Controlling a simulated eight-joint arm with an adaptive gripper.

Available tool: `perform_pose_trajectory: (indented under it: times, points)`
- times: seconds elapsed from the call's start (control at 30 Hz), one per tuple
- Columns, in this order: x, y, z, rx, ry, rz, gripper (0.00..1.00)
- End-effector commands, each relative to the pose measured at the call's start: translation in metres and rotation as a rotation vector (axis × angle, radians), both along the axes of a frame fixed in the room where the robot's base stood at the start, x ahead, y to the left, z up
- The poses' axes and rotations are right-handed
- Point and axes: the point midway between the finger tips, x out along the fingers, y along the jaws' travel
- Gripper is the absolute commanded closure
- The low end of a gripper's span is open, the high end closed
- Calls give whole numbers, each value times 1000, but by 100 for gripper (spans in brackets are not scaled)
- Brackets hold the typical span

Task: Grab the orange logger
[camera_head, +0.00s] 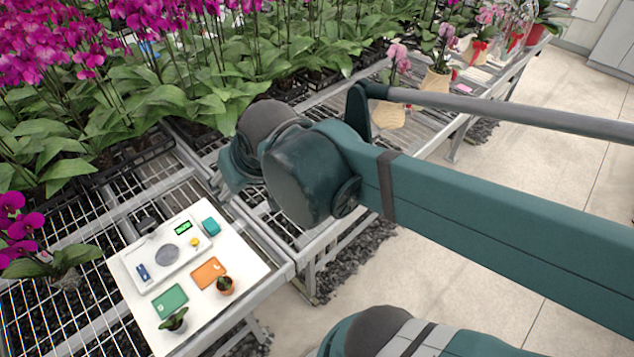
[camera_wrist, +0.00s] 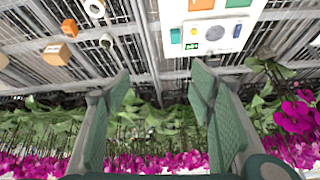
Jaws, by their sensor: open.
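A small orange block with a pale face (camera_wrist: 70,27) lies on the mesh bench at upper left in the wrist view; it may be the orange logger. In the head view my arm seems to hide that spot. A flat orange piece (camera_head: 208,272) lies on the white board (camera_head: 238,286) in the head view; its edge shows at the top of the wrist view (camera_wrist: 200,4). My gripper (camera_wrist: 160,85) is open and empty, with both fingers spread, apart from these things. In the head view its fingers are mostly hidden by my wrist.
Tall orchids (camera_head: 60,140) crowd the bench.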

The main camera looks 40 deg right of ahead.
Motion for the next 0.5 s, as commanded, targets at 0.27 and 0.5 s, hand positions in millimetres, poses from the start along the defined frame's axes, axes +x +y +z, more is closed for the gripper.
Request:
perform_pose_trajectory:
  times: [0.27, 0.5]
  points:
    - [28, -30, -11, 53, 51, -159, 46]
    - [50, -57, -23, 97, 92, -300, 46]
